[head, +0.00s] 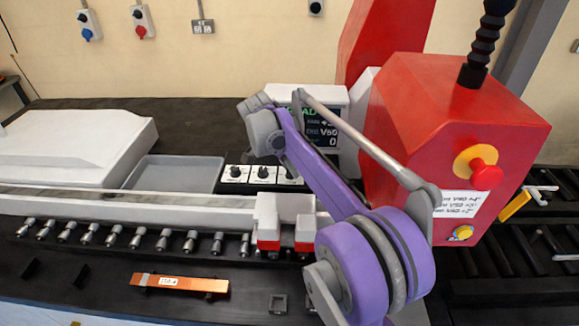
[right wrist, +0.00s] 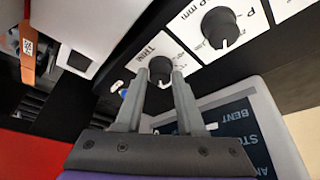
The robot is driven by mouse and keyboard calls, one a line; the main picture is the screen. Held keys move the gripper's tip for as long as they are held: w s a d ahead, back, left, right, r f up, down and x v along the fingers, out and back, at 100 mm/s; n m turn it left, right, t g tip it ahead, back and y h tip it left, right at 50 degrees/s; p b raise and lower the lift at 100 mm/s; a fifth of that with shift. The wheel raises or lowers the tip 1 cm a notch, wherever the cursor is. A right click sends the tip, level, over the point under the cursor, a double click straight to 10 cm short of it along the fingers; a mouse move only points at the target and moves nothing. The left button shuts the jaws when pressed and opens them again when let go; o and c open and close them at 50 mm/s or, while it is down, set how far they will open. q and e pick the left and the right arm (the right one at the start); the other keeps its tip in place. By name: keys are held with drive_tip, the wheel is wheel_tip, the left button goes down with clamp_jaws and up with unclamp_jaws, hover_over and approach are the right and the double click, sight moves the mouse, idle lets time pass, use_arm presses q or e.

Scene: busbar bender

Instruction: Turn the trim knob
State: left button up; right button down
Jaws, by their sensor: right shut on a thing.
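The trim knob (right wrist: 160,66) is a dark round knob on a white plate labelled TRIM in the right wrist view. My right gripper (right wrist: 160,76) is shut on it, one grey finger on each side; the fingers cover part of the knob. In the head view, a row of white plates with black knobs (head: 262,172) stands on the bench behind the white rail, and my right arm partly covers its right end. I cannot read the labels there. My left gripper is not in view.
A larger dark knob (right wrist: 219,28) sits on the neighbouring plate. A display (head: 322,126) stands behind my right arm, beside the red machine housing (head: 400,120) with a red button (head: 486,174). An orange bar (head: 180,283) lies in front of the rail; a grey tray (head: 175,172) stands left.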

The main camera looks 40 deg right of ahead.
drive_tip(key=shift+f, duration=0.1)
idle(0.3)
drive_tip(key=c, duration=0.5)
unclamp_jaws()
drive_tip(key=v, duration=1.1)
drive_tip(key=shift+p, duration=0.3)
